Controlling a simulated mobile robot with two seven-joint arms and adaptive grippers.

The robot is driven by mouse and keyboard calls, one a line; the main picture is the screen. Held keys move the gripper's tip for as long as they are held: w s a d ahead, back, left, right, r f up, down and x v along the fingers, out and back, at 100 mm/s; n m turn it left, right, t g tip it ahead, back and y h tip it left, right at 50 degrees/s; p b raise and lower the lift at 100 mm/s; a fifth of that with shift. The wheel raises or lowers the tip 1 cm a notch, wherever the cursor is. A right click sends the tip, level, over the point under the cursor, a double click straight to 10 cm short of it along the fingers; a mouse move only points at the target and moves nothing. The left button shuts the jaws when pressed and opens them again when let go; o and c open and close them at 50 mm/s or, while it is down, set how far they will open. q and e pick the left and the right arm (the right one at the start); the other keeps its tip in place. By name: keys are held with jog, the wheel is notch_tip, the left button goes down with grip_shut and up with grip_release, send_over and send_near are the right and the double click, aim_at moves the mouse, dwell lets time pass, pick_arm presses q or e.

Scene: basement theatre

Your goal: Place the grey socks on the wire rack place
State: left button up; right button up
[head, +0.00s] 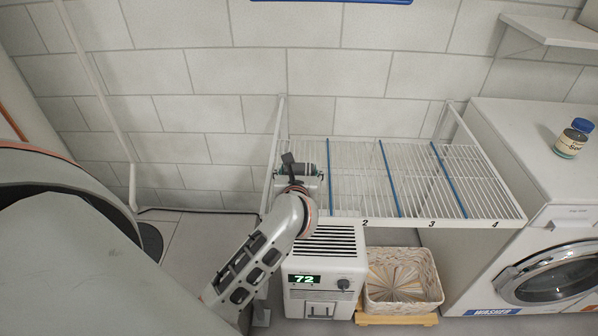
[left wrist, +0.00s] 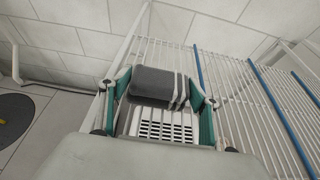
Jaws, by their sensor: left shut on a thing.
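My left gripper (head: 298,172) is over the left section of the white wire rack (head: 355,165). Its teal fingers (left wrist: 160,98) are shut on the grey socks (left wrist: 155,84), a dark grey bundle with pale stripes near its right end. In the head view only a small dark part of the socks (head: 288,160) shows, beside the gripper. Three blue strips divide the rack into sections. The front labels 2, 3 and 4 show; my arm covers the front of the left section. I cannot tell whether the socks touch the wires. My right gripper is out of view.
A white dehumidifier (head: 323,262) reading 72 and a wicker basket (head: 402,280) stand under the rack. A washer (head: 560,265) with a jar (head: 573,139) on top stands at the right. A tiled wall is behind. The other rack sections are empty.

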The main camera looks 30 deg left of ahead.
pick_arm(q)
jog(key=shift+f, duration=0.15)
jog(key=o, duration=1.1)
